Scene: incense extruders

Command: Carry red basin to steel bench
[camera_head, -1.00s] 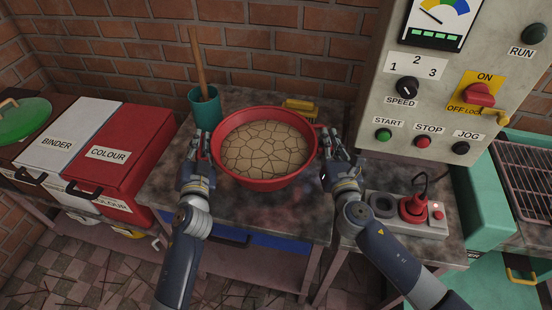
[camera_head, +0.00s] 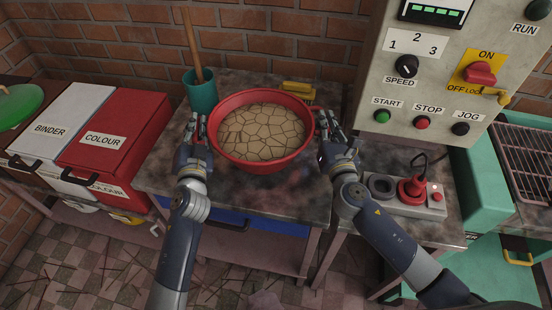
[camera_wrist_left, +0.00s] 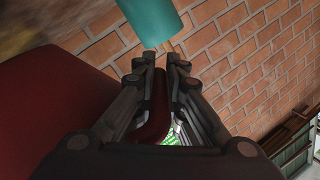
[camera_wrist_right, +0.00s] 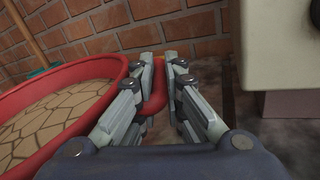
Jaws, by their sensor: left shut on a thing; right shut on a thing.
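The red basin (camera_head: 262,166) is round, with a cracked tan mass inside. It is over the mottled grey bench (camera_head: 300,195) against the brick wall; I cannot tell whether it touches the top. My left gripper (camera_head: 198,124) is shut on its left side, where a red piece shows between the fingers in the left wrist view (camera_wrist_left: 160,90). My right gripper (camera_head: 325,122) is shut on its right side, with a red piece between the fingers in the right wrist view (camera_wrist_right: 156,92). The basin looks about level. Its underside is hidden.
A teal pot (camera_head: 201,92) with a wooden stick stands behind the basin at left. A yellow object (camera_head: 298,92) lies behind it. Red and white bins (camera_head: 120,140) are at left. The control panel (camera_head: 440,80) and a red-button box (camera_head: 412,190) are at right.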

